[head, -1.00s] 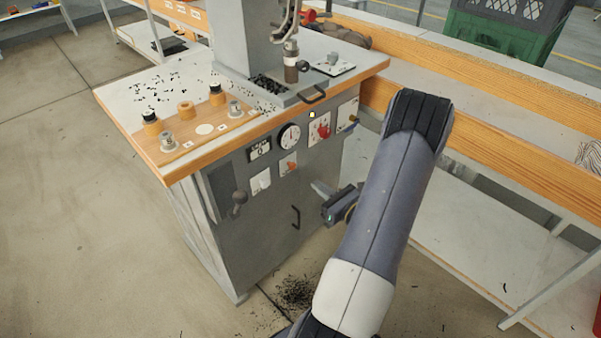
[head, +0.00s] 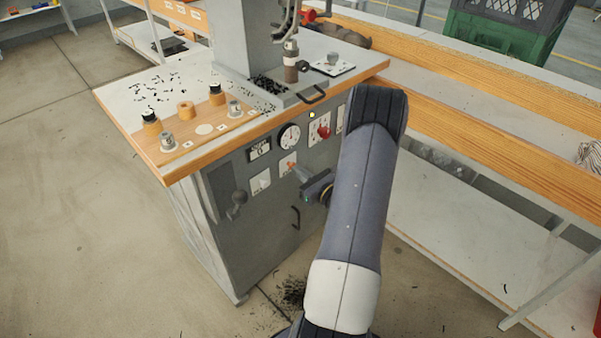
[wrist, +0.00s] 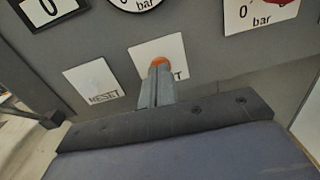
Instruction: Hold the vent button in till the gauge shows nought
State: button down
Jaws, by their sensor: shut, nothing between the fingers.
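The vent button (wrist: 159,61) is an orange knob on a white plate on the grey press front. The plate's label is mostly hidden behind my fingers. My gripper (wrist: 160,72) is shut and empty. Its fingertips point at the button and overlap its lower part in the wrist view; I cannot tell whether they touch it. In the head view my gripper (head: 294,168) is at the same plate. The round white gauge (head: 289,137) sits above the button. Its needle is too small to read there, and the wrist view cuts off most of the gauge (wrist: 137,3).
A white RESET plate (wrist: 94,83) is left of the button and a counter (head: 260,148) is above it. A red knob (head: 323,131) is at upper right. A black door handle (head: 296,217) is below. The worktop edge (head: 215,143) overhangs the panel.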

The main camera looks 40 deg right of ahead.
aim_at(290, 165)
jog(key=shift+w+r+b, duration=0.2)
jog(key=shift+w+b, duration=0.25)
jog(key=shift+w, duration=0.6)
jog(key=shift+w+r, duration=0.1)
jog(key=shift+w, duration=0.05)
dwell(1.8)
